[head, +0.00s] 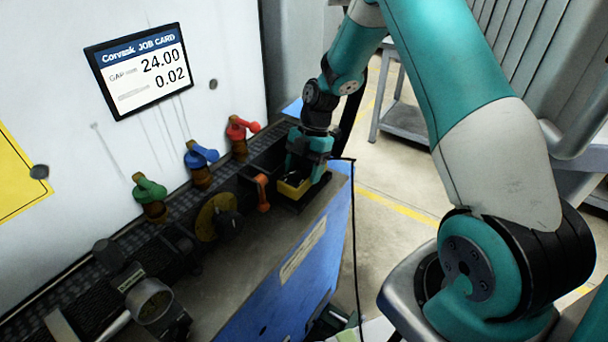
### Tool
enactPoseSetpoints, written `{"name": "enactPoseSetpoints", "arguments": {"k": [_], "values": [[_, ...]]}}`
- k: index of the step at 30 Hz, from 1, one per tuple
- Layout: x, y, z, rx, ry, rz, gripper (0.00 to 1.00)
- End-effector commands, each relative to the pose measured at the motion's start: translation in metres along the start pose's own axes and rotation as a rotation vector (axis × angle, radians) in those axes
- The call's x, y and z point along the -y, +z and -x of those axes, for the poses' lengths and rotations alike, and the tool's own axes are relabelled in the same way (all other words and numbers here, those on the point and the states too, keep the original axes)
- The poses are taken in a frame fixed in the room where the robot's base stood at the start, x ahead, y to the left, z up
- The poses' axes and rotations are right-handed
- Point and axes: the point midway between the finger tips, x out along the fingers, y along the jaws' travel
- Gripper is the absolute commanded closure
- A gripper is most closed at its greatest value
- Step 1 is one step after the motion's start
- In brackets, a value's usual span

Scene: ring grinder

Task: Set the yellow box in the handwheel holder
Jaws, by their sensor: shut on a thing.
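The yellow box (291,190) is at the right end of the machine's bench, directly below my gripper (303,172). My gripper points down and is shut on the box; its fingers hide part of it. The box is at a dark, open-topped holder (318,190) on the bench corner. I cannot tell whether the box touches the holder's floor. A yellow disc with a black knob (220,216), which looks like a handwheel, is on the bench front to the left. Which holder is the handwheel holder is not marked in view.
An orange lever (262,193) stands close left of the box. Green (149,194), blue (200,160) and red (241,130) handles line the back of the bench. A round gauge (150,300) is at the front left. A dark cable (353,240) hangs right of the bench.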

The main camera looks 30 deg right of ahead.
Motion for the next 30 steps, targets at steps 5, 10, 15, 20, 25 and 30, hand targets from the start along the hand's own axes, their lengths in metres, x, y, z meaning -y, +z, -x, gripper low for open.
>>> {"name": "enactPoseSetpoints", "arguments": {"k": [5,10,15,20,25,30], "values": [[0.000,0.008,-0.021,-0.002,-0.002,-0.001,0.78],[0.000,0.010,-0.024,0.000,0.001,0.001,0.78],[0.000,0.011,-0.025,-0.001,0.001,0.000,0.78],[0.000,0.011,-0.027,-0.001,-0.001,-0.001,0.16],[0.000,0.011,-0.027,-0.001,-0.001,-0.001,0.11],[0.000,0.010,-0.024,-0.001,-0.001,-0.001,0.11]]}}
